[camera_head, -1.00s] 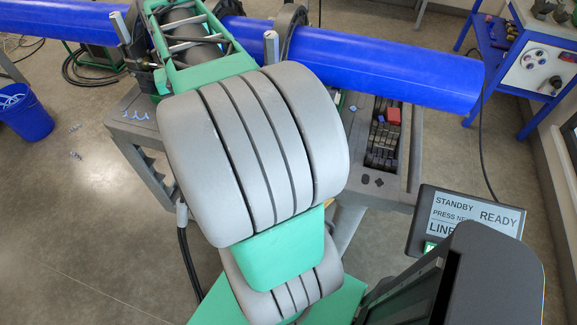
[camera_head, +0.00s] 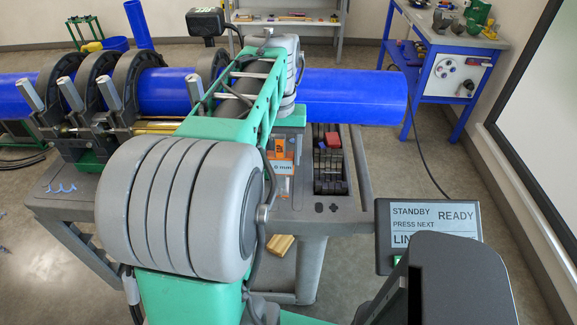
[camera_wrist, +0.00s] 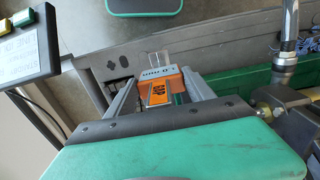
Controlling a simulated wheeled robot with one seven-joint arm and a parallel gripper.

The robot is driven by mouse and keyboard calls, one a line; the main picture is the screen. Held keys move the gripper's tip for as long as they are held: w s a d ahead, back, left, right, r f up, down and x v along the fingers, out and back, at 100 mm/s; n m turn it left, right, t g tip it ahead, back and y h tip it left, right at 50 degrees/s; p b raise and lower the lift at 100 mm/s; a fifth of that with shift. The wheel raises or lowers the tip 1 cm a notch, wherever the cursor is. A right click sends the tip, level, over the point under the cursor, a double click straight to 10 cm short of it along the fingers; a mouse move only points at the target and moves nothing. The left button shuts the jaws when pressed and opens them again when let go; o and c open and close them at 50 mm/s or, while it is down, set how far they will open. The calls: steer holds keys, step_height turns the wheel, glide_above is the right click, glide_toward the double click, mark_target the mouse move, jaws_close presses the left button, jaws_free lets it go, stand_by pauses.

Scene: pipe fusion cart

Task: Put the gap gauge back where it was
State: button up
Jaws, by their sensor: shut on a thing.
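The gap gauge (camera_head: 281,168) is an orange piece with a pale lettered plate, showing beyond my arm over the cart's right part in the head view. In the wrist view the gap gauge (camera_wrist: 160,92) lies between the two grey fingers of my gripper (camera_wrist: 160,88), which is shut on it. A clear strip extends from its far end. The grey cart top (camera_head: 300,207) is beneath and around it. I cannot tell whether the gauge touches the cart. In the head view the fingers are mostly hidden by my arm.
Right of the gauge is a recess with dark blocks (camera_head: 329,170) and a red block (camera_head: 333,140). The blue pipe (camera_head: 345,95) runs behind, through black clamps (camera_head: 75,90). A display (camera_head: 425,230) stands front right. A blue workbench (camera_head: 435,85) is farther back.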

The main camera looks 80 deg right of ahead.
mark_target(288, 168)
steer(key=f, duration=0.1)
steer(key=s+d+f, duration=0.1)
steer(key=f, duration=0.3)
steer(key=shift+s+d, duration=0.3)
steer(key=shift+d, duration=0.05)
steer(key=shift+f, duration=0.35)
steer(key=shift+f, duration=0.25)
steer(key=o, duration=1.5)
steer(key=shift+o, duration=0.2)
steer(key=shift+r, duration=0.1)
